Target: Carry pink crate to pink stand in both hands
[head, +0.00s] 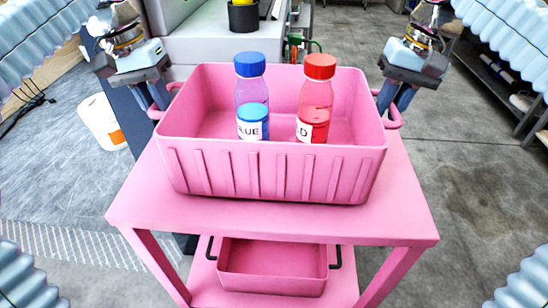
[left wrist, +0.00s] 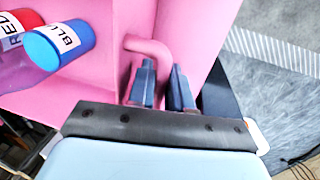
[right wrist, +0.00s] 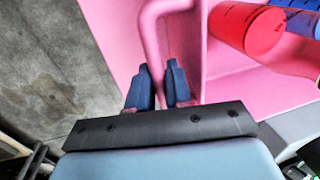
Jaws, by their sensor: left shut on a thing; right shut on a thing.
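The pink crate (head: 270,175) is at the top of the pink stand (head: 410,215); its base looks to be on or very close to the top surface. Inside stand two clear bottles, one blue-capped (head: 250,66) with a BLUE label and one red-capped (head: 320,68). My left gripper (head: 160,97) is shut on the crate's left handle, a pink loop that shows in the left wrist view (left wrist: 150,48). My right gripper (head: 394,97) is shut on the right handle, which shows in the right wrist view (right wrist: 152,35). The fingers partly hide both handles.
A smaller pink tray (head: 272,268) with dark handles sits on the stand's lower shelf. A grey-white bench (head: 215,45) with a black-and-yellow container (head: 243,17) stands behind. Floor at right is clear.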

